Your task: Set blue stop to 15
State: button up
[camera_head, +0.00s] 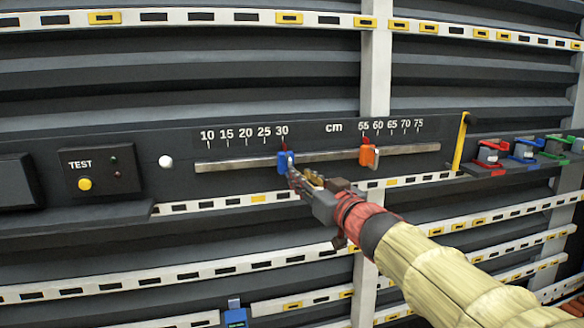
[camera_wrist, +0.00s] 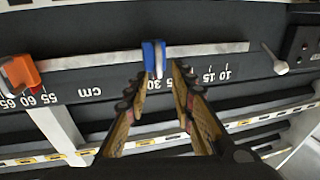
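The blue stop (camera_head: 284,162) sits on the metal rail, its red pointer just under the 30 mark of the cm scale (camera_head: 245,134). In the wrist view the blue stop (camera_wrist: 154,57) appears ahead of the fingertips, roughly between their lines. My gripper (camera_head: 294,178) is at the stop's lower right in the head view. In the wrist view my gripper (camera_wrist: 160,74) has its two fingers apart, with a gap on the right side of the stop. I cannot tell whether the left finger touches it. The 15 mark (camera_head: 227,134) lies left of the stop.
The orange stop (camera_head: 369,156) is on the same rail (camera_head: 325,157), near 55. A white knob (camera_head: 166,161) and a TEST box (camera_head: 100,170) are at the left. A yellow post (camera_head: 460,142) and coloured clamps (camera_head: 526,150) are at the right. The rail left of the blue stop is clear.

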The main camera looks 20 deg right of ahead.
jog(key=shift+w+a+p, duration=0.1)
jog(key=shift+w+a, duration=0.1)
jog(key=shift+w, duration=1.05)
jog(key=shift+w+a+p, duration=0.1)
jog(key=shift+w+a, duration=0.15)
jog(key=shift+w, duration=1.05)
jog(key=shift+w+a+p, duration=0.1)
jog(key=shift+w+a, duration=0.1)
jog(key=shift+w, duration=1.05)
jog(key=c, duration=0.3)
grip_shut()
